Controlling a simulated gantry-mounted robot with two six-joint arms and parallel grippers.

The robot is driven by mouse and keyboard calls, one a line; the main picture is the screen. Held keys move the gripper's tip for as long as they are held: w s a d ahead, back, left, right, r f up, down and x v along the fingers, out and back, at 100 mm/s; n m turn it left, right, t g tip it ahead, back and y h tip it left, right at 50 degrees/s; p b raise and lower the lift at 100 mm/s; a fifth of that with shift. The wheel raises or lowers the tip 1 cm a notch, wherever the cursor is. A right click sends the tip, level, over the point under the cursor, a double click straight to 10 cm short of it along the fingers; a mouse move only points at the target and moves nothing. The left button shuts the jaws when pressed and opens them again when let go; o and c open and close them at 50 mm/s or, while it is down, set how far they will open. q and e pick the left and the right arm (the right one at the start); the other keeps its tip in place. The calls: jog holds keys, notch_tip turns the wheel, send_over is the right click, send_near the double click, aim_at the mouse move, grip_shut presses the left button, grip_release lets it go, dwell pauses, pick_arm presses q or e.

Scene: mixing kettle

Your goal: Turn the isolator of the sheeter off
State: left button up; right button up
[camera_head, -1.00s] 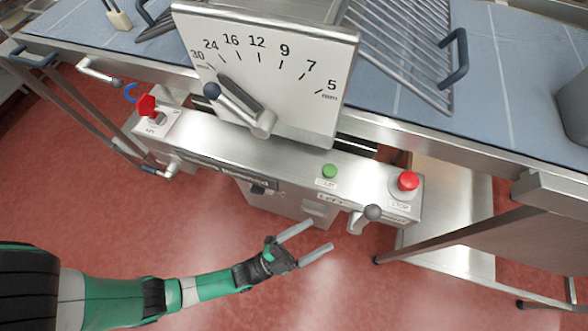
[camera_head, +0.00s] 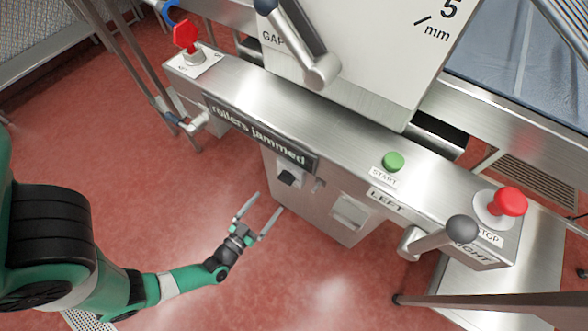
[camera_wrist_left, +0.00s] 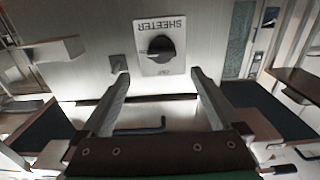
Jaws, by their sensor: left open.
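The sheeter isolator is a black rotary knob (camera_wrist_left: 157,49) on a white plate marked SHEETER, which reads upside down in the left wrist view. It also shows as a small dark knob (camera_head: 290,178) on the front of the steel cabinet below the control bar in the head view. Small lettering sits beside and below the knob; its exact setting is hard to read. My left gripper (camera_head: 270,202) is open and empty, in front of and a little below the knob. In the wrist view its fingertips (camera_wrist_left: 160,77) are spread on either side of the plate's lower part, apart from the knob.
The control bar above carries a red switch (camera_head: 186,36), a green START button (camera_head: 393,161), a red STOP button (camera_head: 508,201) and a ball-ended lever (camera_head: 440,235). A display (camera_head: 258,132) reads "rollers jammed". Red floor (camera_head: 330,290) is clear below.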

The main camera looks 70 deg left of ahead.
aim_at(283, 182)
pick_arm(q)
jog(key=shift+b+x, duration=1.1)
jog(key=shift+x, duration=3.75)
jog(key=shift+a, duration=0.1)
jog(key=shift+s, duration=0.1)
jog(key=c, duration=1.3)
jog(key=n+b, duration=0.4)
jog(key=n, duration=1.1)
jog(key=shift+n+b, duration=0.35)
jog(key=shift+n, duration=0.05)
jog(key=shift+c, duration=0.2)
jog(key=shift+n, duration=1)
jog(key=o, duration=1.4)
